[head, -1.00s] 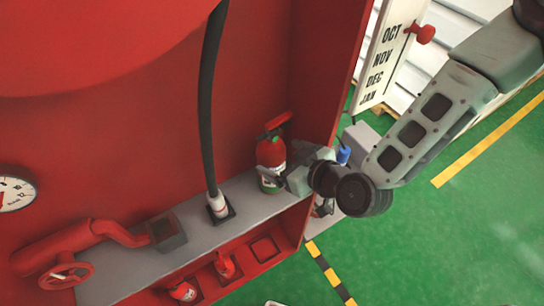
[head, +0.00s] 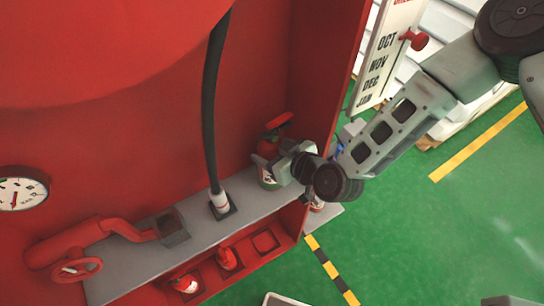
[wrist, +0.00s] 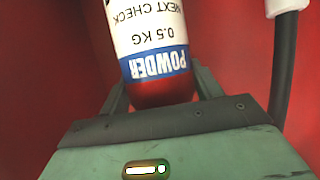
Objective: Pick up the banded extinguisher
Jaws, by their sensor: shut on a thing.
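A red extinguisher (head: 272,150) with a red top handle is upright at the right end of the grey shelf, in the red cabinet. In the wrist view the extinguisher (wrist: 150,40) has a white label and a blue band reading POWDER, upside down in the picture. My gripper (head: 272,168) reaches in from the right and is shut on its body. In the wrist view the fingers of my gripper (wrist: 160,88) lie on either side of it. Its base is partly hidden, so I cannot tell whether it touches the shelf.
The grey shelf (head: 130,262) also holds a black hose (head: 210,110) and a red pipe with a valve wheel (head: 76,270). The cabinet's right wall (head: 335,90) is close to my arm. Green floor is open at right.

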